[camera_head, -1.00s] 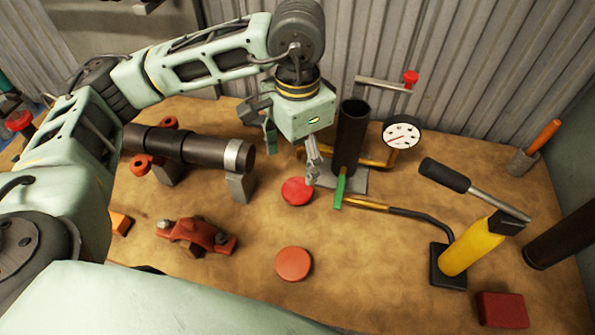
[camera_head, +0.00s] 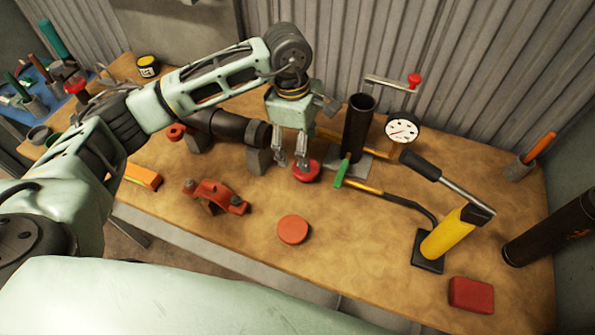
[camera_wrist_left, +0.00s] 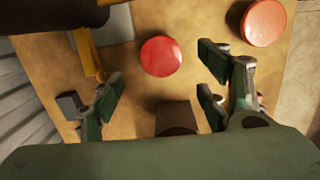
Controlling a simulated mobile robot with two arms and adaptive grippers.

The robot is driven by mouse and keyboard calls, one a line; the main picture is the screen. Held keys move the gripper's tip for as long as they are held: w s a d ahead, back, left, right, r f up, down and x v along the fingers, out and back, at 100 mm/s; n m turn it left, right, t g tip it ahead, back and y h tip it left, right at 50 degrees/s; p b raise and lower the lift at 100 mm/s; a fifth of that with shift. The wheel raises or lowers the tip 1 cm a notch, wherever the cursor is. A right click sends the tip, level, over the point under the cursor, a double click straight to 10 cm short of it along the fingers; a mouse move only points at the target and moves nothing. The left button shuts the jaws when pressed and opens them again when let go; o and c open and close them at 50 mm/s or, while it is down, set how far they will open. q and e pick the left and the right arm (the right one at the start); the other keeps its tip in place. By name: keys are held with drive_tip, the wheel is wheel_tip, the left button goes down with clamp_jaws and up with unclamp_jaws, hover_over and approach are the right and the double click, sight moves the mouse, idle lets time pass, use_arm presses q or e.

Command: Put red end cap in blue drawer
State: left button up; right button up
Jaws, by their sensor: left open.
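A bright red round cap (camera_head: 307,171) lies on the brown workbench beside my left gripper (camera_head: 291,160), whose fingers point down, partly in front of it. In the left wrist view the red cap (camera_wrist_left: 161,56) shows whole, ahead of the open, empty fingers (camera_wrist_left: 156,88). A second, more orange-red disc (camera_head: 293,229) lies nearer the bench's front edge; it also shows in the wrist view (camera_wrist_left: 263,22). No blue drawer can be made out. My right gripper is not in view.
A dark pipe (camera_head: 358,128) stands upright behind the cap, with a green-handled tool (camera_head: 342,172) close by. A gauge (camera_head: 402,131), yellow pump (camera_head: 447,234) and red block (camera_head: 471,295) are at right. A red clamp (camera_head: 216,196) lies left. A blue surface with tools (camera_head: 40,92) is far left.

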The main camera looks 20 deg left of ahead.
sight(302, 177)
use_arm(q)
drive_tip(key=shift+s+a+f+n, duration=0.1)
drive_tip(key=shift+n, duration=0.5)
drive_tip(key=shift+s+a+f+n, duration=0.1)
drive_tip(key=shift+n, duration=0.5)
drive_tip(key=shift+f+p, duration=0.3)
drive_tip(key=f+p, duration=0.1)
drive_tip(key=f, duration=0.1)
drive_tip(key=f+p, duration=0.1)
drive_tip(key=f, duration=0.1)
drive_tip(key=d+f+p, duration=0.1)
drive_tip(key=f, duration=0.1)
drive_tip(key=shift+w+d+f, duration=0.1)
drive_tip(key=shift+w+f, duration=0.2)
drive_tip(key=shift+f, duration=0.4)
drive_tip(key=shift+c, duration=0.4)
drive_tip(key=shift+w, duration=0.1)
drive_tip(key=c, duration=1.4)
drive_tip(key=shift+r, duration=0.1)
